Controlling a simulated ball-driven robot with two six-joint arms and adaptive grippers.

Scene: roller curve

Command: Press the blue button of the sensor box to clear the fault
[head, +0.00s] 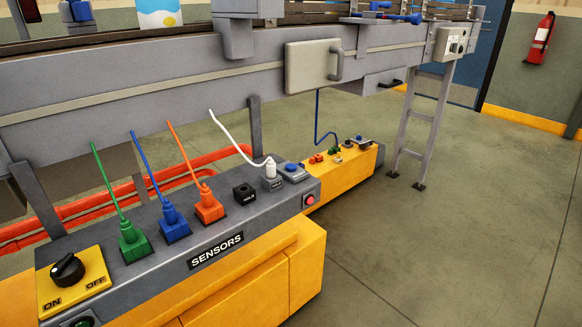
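The sensor box (152,276) is a long grey-topped box labelled SENSORS on a yellow base, running from the lower left to the middle of the head view. A blue button (291,167) sits on a small grey housing at its far right end. A red button or lamp (309,199) is on the end face just below it. Green (133,243), blue (174,224) and orange (208,206) plugs and a white plug (270,168) with cables stand along the top. An empty black socket (244,192) lies between the orange and white plugs. Neither of my grippers is in view.
A black ON/OFF rotary switch (67,269) is on the box's near end. A smaller yellow box (345,178) with several coloured fittings stands beyond. The grey conveyor (150,106) overhangs behind the sensor box. Floor (440,240) at the right is clear.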

